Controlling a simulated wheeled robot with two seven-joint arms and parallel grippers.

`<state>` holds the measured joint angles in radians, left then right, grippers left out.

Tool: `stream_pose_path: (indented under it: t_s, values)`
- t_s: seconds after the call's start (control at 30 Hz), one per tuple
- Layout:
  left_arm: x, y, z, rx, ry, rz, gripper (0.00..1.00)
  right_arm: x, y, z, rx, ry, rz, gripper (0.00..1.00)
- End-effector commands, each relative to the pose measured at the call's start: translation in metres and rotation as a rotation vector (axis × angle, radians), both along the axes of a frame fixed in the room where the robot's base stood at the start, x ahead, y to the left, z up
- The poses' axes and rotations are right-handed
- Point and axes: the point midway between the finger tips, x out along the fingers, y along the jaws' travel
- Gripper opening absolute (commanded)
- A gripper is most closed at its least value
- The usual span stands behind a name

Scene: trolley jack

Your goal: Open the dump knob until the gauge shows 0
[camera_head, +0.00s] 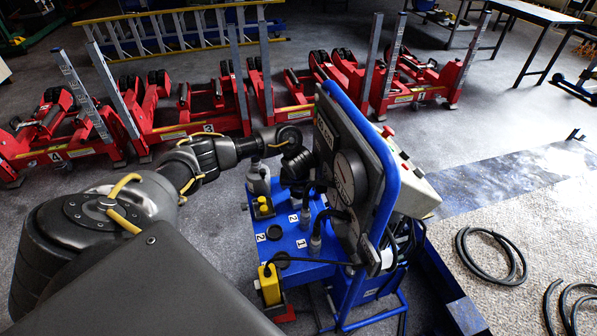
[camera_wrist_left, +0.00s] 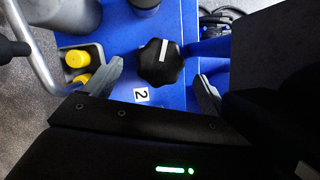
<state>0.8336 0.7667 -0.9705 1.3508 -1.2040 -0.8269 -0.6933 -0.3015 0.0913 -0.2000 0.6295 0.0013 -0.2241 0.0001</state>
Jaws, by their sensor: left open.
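The black lobed knob (camera_wrist_left: 161,63) with a white pointer line sits on the blue top of the unit, by a "2" label, in the left wrist view. My left gripper (camera_wrist_left: 160,75) is open, with one grey finger on each side of the knob and visible gaps. In the head view my left gripper (camera_head: 296,167) is above the blue unit (camera_head: 318,268), beside its upright panel. A round gauge (camera_head: 345,178) on that panel is seen at a steep angle, so its reading cannot be told. My right gripper is out of view.
The panel with its blue frame (camera_head: 385,195) stands close to the right of my gripper. A grey bottle (camera_head: 258,182) and yellow-capped parts (camera_head: 264,207) are near it. Red column lifts (camera_head: 190,122) stand behind. Hoses (camera_head: 492,258) lie on the right.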

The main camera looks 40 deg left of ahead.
Motion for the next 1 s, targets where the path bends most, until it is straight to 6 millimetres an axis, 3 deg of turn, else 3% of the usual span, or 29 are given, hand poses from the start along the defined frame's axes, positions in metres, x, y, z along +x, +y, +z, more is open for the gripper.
stream_pose_path:
  t_s: [0.1, 0.33, 0.53, 1.0]
  values:
    - [-0.007, -0.006, 0.027, -0.001, -0.003, -0.004, 0.83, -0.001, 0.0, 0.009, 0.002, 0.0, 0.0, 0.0]
    - [-0.019, -0.014, 0.066, 0.001, -0.003, -0.001, 0.83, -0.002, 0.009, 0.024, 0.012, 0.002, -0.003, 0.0]
    - [-0.024, -0.018, 0.076, 0.001, -0.002, 0.001, 0.83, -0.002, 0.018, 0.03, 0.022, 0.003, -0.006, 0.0]
    - [-0.024, -0.018, 0.083, 0.0, -0.001, 0.002, 0.83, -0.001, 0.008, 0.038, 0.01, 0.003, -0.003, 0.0]
